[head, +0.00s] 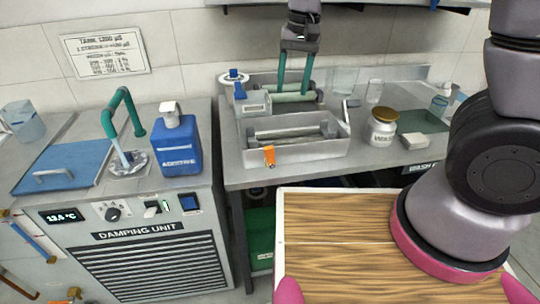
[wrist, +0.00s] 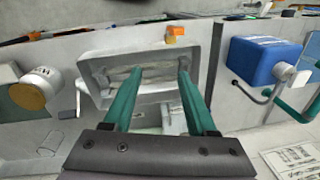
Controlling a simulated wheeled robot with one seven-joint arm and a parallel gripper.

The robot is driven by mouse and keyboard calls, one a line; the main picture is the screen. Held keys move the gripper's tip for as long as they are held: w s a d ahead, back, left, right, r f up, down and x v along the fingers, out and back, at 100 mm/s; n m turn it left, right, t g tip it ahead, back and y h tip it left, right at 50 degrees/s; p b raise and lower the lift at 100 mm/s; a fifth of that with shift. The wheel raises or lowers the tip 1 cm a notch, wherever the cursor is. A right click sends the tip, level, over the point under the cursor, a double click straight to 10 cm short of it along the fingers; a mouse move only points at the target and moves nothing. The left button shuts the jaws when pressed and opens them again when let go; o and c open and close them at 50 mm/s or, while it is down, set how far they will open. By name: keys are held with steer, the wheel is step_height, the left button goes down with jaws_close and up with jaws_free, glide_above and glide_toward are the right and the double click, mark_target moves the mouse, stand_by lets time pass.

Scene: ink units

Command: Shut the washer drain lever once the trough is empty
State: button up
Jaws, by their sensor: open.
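The washer trough (head: 312,150) is a grey metal basin on the bench in the head view, with grey bars or rollers inside. I cannot tell whether liquid is in it. The small orange drain lever (head: 269,155) is at the trough's front left wall. It also shows in the wrist view (wrist: 175,31), beyond the trough rim (wrist: 105,52). My gripper (head: 292,92) points down over the back of the washer, its teal fingers apart and nothing between them. In the wrist view the fingers (wrist: 160,70) overlap the trough; the lever is beyond their tips.
A blue additive bottle (head: 176,146) stands left on the damping unit (head: 150,257), beside a green tap pipe (head: 117,98). A gold-lidded jar (head: 383,130) and a white block (head: 415,141) are right of the trough. A wooden board (head: 340,240) is in front.

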mark_target(272, 165)
steer(key=s+a+f+h, duration=0.1)
steer(key=a+f, duration=0.1)
steer(key=f, duration=0.1)
steer(key=s+a+f+n+h, duration=0.1)
steer(key=a+f, duration=0.1)
steer(key=f, duration=0.1)
steer(key=s+a+f+n, duration=0.1)
steer(key=a+f, duration=0.1)
steer(key=f, duration=0.1)
steer(key=shift+s+a+f+h, duration=0.1)
steer(key=shift+a+f+h, duration=0.2)
steer(key=shift+h, duration=0.1)
steer(key=f, duration=0.3)
steer(key=d+f, duration=0.1)
steer(key=f, duration=0.6)
steer(key=shift+d+f, duration=0.15)
steer(key=shift+f, duration=0.2)
jaws_close()
